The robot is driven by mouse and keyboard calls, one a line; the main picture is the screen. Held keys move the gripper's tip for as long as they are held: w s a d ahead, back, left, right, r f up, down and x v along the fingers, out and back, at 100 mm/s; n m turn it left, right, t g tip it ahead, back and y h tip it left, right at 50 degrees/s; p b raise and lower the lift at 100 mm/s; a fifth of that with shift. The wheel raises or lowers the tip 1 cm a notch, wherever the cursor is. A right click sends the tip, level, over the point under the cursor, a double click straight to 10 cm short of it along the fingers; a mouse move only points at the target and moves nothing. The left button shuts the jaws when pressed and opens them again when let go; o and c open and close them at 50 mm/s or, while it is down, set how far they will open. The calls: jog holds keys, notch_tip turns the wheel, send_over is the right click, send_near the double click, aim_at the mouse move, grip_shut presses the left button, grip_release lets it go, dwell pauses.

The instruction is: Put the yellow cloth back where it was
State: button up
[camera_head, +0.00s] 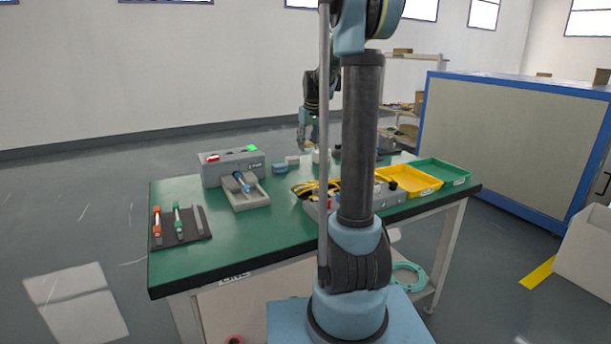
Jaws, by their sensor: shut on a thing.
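My gripper (307,142) hangs fingers-down above the back middle of the green table, partly hidden by my own arm. A small yellowish patch, which looks like the yellow cloth (301,134), shows at its fingers. It is too small to make out its shape, and it appears held above the table top. The fingers look closed on it.
The green table (230,245) holds a grey box with red and green buttons (232,167), a grey tray (250,200), a dark tool mat (162,241), yellow cable (300,188), a yellow bin (415,181) and a green bin (442,168).

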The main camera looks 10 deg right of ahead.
aim_at(309, 147)
jog(key=shift+s+a+f, duration=0.1)
jog(key=shift+f, duration=2.4)
jog(key=shift+a+f, duration=0.1)
jog(key=shift+f, duration=2.4)
jog(key=o, duration=1)
jog(key=v, duration=1.2)
jog(key=shift+d, duration=0.1)
